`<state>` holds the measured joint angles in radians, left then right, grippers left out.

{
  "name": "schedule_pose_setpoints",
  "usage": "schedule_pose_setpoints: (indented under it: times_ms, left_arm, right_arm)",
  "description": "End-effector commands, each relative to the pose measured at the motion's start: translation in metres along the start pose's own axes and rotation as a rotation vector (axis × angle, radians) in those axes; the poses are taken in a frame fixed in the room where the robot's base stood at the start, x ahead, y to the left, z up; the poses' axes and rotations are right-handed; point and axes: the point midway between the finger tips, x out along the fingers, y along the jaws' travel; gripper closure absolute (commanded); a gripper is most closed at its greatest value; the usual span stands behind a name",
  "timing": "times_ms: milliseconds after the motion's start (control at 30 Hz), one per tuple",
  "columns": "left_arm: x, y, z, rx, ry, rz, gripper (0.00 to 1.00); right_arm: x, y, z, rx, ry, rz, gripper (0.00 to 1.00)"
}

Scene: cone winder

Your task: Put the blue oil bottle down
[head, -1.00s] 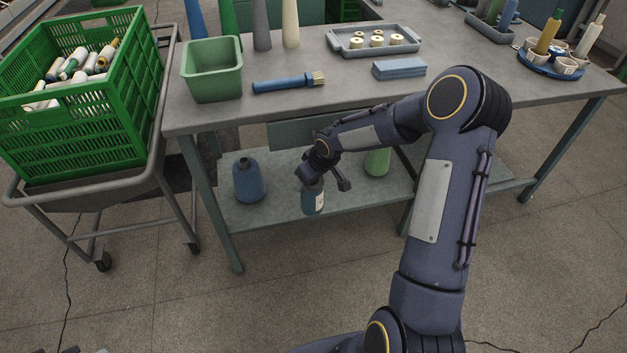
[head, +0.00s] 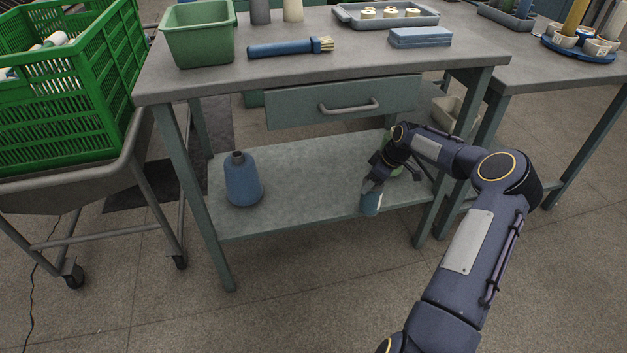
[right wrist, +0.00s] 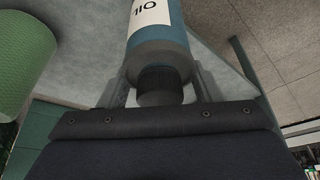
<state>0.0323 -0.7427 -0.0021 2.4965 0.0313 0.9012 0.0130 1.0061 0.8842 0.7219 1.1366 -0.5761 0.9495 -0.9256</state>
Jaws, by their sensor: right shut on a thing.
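The blue oil bottle (head: 370,203) with a white label is in my right gripper (head: 374,186), at the front edge of the table's lower shelf (head: 310,190). In the right wrist view the bottle (right wrist: 158,45) shows its "OIL" label, and its dark cap (right wrist: 160,84) sits between the fingers of the gripper (right wrist: 160,88). I cannot tell whether the bottle's base touches the shelf. My left gripper is not in view.
A green cone (right wrist: 24,60) is close beside the bottle, mostly hidden behind my arm in the head view. The shelf between them is clear. A drawer (head: 345,103) hangs above.

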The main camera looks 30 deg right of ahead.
Motion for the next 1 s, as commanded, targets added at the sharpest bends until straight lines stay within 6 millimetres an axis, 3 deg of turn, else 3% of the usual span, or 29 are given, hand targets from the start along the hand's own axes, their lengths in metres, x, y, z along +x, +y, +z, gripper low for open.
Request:
schedule_pose_setpoints:
  times_ms: [67,167,600,1000]
  left_arm:
    - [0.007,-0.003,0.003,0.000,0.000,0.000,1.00]
    - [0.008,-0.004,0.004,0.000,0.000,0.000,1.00]
    - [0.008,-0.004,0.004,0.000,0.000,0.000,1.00]
    - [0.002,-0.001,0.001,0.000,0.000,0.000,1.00]
  right_arm:
    - [0.003,0.006,0.006,-0.004,0.002,0.000,0.94]
    - [0.007,0.008,-0.003,-0.011,0.003,-0.003,0.94]
    - [0.047,0.005,-0.105,-0.009,0.004,-0.003,0.94]
    - [0.063,0.004,-0.147,-0.008,0.004,-0.004,0.94]
